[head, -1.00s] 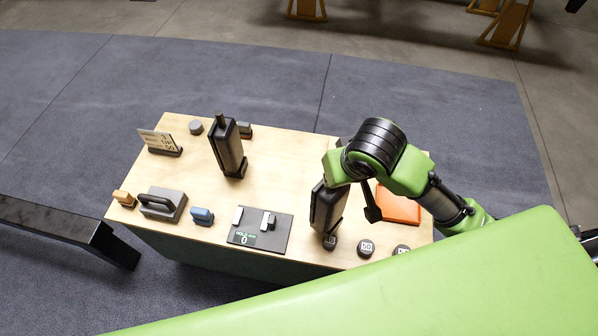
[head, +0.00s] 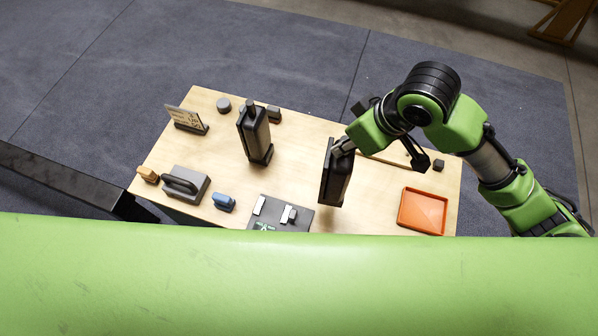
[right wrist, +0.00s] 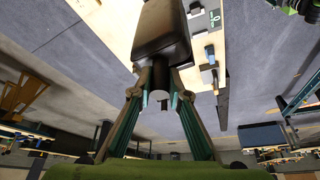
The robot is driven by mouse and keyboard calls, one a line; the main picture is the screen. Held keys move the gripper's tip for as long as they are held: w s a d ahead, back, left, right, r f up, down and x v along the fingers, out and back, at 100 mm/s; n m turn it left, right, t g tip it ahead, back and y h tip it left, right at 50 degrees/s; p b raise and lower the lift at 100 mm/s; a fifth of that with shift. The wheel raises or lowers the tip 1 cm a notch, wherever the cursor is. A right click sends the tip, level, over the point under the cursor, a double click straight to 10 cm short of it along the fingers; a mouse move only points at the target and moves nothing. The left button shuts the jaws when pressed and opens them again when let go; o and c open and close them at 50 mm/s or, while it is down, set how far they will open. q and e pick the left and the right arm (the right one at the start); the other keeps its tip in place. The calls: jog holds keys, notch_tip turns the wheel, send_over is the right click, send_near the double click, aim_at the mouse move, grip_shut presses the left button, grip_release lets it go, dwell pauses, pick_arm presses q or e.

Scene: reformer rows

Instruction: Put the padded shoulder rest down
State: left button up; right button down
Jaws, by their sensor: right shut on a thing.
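A black padded shoulder rest (head: 336,178) is upright in my right gripper (head: 343,147), over the middle right of the wooden table (head: 285,170). I cannot tell whether its lower end touches the table. In the right wrist view the dark pad (right wrist: 162,38) is at the top. The fingers of the right gripper (right wrist: 158,88) are closed around its short post. A second, similar black shoulder rest (head: 254,136) stands on the table to the left. My left gripper is in neither view.
An orange tray (head: 423,211) is at the table's right.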

jog(key=shift+s+a+r+n+y, duration=0.25)
jog(key=shift+a+r+n+y, duration=0.05)
jog(key=shift+a+r+n, duration=0.8)
jog(key=shift+a+r+n+g+p, duration=0.15)
jog(key=shift+a+n+g+p, duration=0.15)
jog(key=shift+n+p, duration=0.1)
jog(key=shift+a, duration=0.15)
jog(key=shift+w+d, duration=0.2)
jog(key=shift+d, duration=0.2)
pick_arm(q)
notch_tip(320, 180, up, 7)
jog(key=p, duration=0.5)
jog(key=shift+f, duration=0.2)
pick_arm(e)
jog(key=w+d+f, duration=0.9)
jog(key=f, duration=0.4)
jog(key=shift+d, duration=0.15)
jog(key=shift+w, duration=0.1)
